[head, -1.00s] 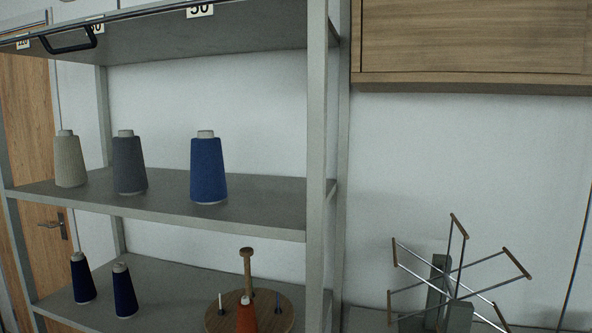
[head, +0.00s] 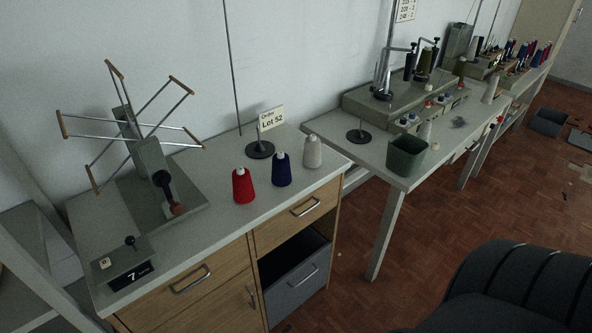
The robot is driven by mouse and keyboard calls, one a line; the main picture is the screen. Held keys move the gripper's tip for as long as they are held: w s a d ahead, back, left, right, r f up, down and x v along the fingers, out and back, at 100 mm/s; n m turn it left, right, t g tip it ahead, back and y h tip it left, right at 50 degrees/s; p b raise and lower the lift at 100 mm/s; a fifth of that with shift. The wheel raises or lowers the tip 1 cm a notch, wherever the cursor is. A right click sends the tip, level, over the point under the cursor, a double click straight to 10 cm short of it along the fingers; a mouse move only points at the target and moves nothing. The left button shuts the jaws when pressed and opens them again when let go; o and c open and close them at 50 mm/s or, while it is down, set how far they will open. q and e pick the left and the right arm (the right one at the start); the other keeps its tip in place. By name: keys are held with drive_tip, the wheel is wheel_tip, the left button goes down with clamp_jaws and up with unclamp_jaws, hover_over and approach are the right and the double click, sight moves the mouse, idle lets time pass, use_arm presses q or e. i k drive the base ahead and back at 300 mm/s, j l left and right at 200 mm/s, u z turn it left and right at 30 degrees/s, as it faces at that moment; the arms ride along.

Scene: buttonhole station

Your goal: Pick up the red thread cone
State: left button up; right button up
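The red thread cone (head: 243,187) stands upright on the light worktop of the wooden cabinet, near its front edge. A dark blue cone (head: 282,170) stands just to its right, and a light grey cone (head: 313,152) stands farther right. The three cones stand apart from one another. Neither of my grippers shows in the head view.
A yarn swift (head: 135,135) with spread arms stands left of the cones. A sign reading "Lot 52" (head: 271,118) stands behind them. A green bin (head: 406,156) and winding machine (head: 410,100) sit on the right table. A dark chair (head: 510,290) fills the lower right.

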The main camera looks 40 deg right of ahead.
sight(243, 192)
drive_tip(key=z, duration=0.7)
drive_tip(key=u, duration=2.65)
drive_tip(key=z, duration=2.6)
drive_tip(key=k+l, duration=0.3)
drive_tip(key=u, duration=0.05)
